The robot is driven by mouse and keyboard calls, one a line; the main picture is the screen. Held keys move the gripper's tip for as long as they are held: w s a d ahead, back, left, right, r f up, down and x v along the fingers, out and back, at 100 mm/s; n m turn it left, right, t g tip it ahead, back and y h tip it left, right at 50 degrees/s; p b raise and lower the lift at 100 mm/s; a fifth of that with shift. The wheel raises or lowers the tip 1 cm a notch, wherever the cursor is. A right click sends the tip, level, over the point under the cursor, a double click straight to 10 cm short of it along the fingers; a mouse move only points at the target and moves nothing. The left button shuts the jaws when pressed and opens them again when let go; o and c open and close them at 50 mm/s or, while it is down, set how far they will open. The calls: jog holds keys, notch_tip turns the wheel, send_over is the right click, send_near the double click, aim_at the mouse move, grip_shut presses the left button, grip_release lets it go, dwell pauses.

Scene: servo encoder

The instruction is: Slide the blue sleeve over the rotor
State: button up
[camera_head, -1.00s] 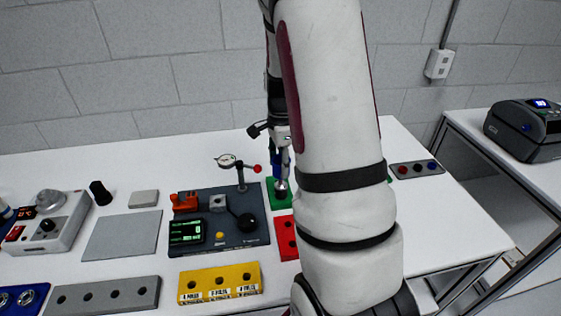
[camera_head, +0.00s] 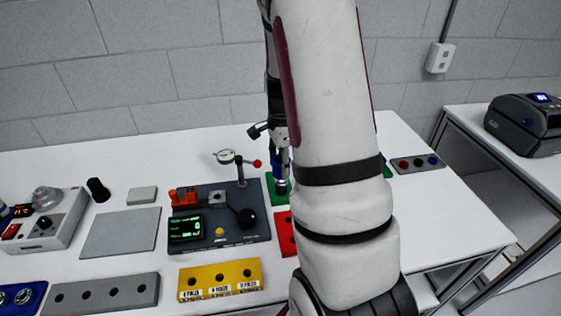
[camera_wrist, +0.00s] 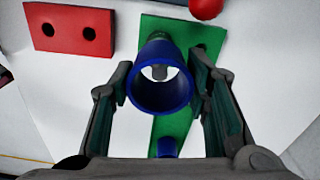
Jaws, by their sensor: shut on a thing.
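The blue sleeve (camera_wrist: 160,108) is held between the two fingers of my gripper (camera_wrist: 162,84) in the wrist view. I look into its open end, where a pale metallic shape shows inside. The sleeve stands over a green plate (camera_wrist: 205,38). In the head view, the sleeve (camera_head: 282,187) is low at the green plate (camera_head: 270,183), below my gripper (camera_head: 283,171). The rotor is largely hidden by the sleeve, and how far the sleeve encloses it cannot be told. My arm covers part of the plate in the head view.
A red block with holes (camera_wrist: 70,30) lies beside the green plate. A yellow block (camera_head: 220,280) is in front. A blue piece (camera_wrist: 167,148) shows near my wrist.

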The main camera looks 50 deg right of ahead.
jog(key=shift+f, duration=0.15)
jog(key=shift+f+b, duration=0.45)
jog(key=shift+f, duration=0.35)
jog(key=shift+f, duration=0.1)
dwell(0.4)
jog(key=shift+f+b, duration=0.45)
jog(key=shift+f, duration=0.4)
jog(key=o, duration=1)
jog(key=shift+c, duration=0.2)
jog(key=o, duration=0.3)
